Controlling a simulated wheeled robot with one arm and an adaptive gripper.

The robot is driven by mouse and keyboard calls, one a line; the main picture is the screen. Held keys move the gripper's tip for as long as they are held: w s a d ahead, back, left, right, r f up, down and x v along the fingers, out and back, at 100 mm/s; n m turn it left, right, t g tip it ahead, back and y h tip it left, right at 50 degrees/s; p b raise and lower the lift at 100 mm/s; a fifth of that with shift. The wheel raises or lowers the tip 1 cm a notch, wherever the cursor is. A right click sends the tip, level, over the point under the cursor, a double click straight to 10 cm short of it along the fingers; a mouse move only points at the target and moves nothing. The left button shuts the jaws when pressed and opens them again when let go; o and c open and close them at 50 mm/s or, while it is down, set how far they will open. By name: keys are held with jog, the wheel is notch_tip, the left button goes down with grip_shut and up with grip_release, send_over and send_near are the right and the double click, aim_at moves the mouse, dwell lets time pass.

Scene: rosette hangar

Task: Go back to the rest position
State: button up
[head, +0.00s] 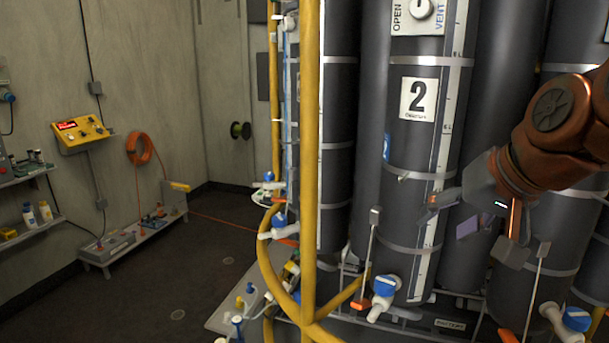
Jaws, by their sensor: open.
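My gripper (472,222) is at the right, on the end of my orange-brown arm, which comes in from the right edge. It is open, with its fingers apart and nothing seen between them. It is in front of the dark cylinders, to the right of the column (408,160) marked 2. I cannot tell whether it touches a cylinder. No marker of a rest position shows.
A yellow pipe (311,150) stands left of the columns and curves near the floor. Blue-handled valves (386,285) and thin levers (368,255) stick out low down. A low bench (130,245) and wall shelves stand left. The floor (185,265) between is mostly clear.

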jog(key=s+a+f+n+g+h, duration=0.1)
jog(key=s+a+f+g, duration=0.1)
jog(key=s+f, duration=0.35)
jog(key=s+a+f+n+g, duration=0.1)
jog(key=s+a+f+g, duration=0.1)
jog(key=f, duration=0.6)
jog(key=s+d+f+g+h+p, duration=0.1)
jog(key=s+f+g, duration=0.4)
jog(key=s+f, duration=0.8)
jog(key=shift+s+d+f+n+h+p, duration=0.25)
jog(key=shift+s+h+p, duration=0.25)
jog(key=shift+s, duration=0.25)
